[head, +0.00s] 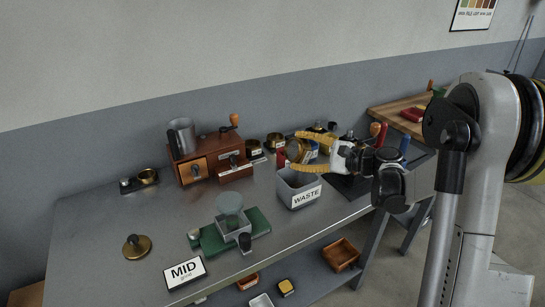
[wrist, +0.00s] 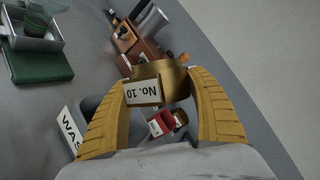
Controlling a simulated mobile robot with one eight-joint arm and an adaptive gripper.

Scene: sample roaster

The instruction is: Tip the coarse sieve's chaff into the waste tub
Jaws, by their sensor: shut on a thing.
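My gripper (head: 295,152) has ribbed yellow fingers and is shut on a brass sieve (head: 301,149). In the wrist view the sieve (wrist: 175,82) sits between both fingers, with a white label reading "No. 10" upside down. In the head view it looks tilted, but the exact angle is hard to tell. The grey waste tub (head: 298,199), labelled "WASTE", stands on the bench just below the gripper. The tub (wrist: 92,108) shows at the lower left of the wrist view, partly hidden by a finger. I cannot see any chaff or the sieve's inside.
A wooden grinder box (head: 207,167) with a metal cup stands behind and left of the tub. Brass pans (head: 276,141) and a red item stand close behind it.

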